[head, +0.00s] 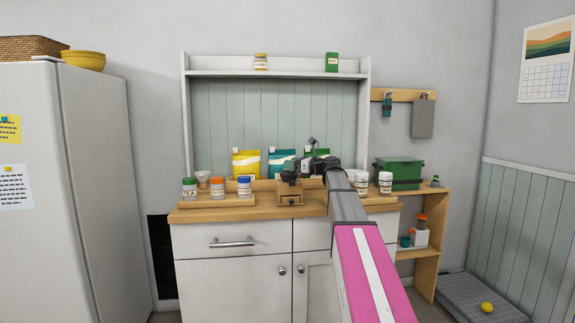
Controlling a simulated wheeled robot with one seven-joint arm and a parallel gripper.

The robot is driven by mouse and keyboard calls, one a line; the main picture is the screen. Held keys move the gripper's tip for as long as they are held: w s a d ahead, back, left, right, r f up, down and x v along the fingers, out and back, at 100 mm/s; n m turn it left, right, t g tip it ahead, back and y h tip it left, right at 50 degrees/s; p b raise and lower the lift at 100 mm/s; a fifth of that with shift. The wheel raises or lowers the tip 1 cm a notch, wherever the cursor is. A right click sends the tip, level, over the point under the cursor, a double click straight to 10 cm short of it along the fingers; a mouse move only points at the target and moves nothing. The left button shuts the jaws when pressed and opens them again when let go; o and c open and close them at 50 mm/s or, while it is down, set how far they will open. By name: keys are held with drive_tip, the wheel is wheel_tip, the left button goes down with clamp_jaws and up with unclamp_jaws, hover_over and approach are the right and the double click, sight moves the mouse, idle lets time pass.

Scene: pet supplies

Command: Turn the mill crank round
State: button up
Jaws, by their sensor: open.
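The mill (290,190) is a small wooden box with a dark top, standing on the counter near its middle. A thin dark piece with a small knob (312,141) shows just above my gripper; I cannot tell whether it is the mill's crank or part of my gripper. My gripper (301,166) is open at the mill's upper right, pointing left at about the height of its top. The fingertips are small and dark here, and I cannot tell whether they touch the crank. My wrist and arm hide the counter to the right of the mill.
A wooden tray (212,204) with several lidded jars stands left of the mill. More white jars (385,182) stand to the right, beyond my arm. Yellow (245,163), teal and green bags stand behind. A green bin (399,171) is on the right-hand shelf unit.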

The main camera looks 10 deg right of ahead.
drive_tip(key=shift+x, duration=1.15)
clamp_jaws()
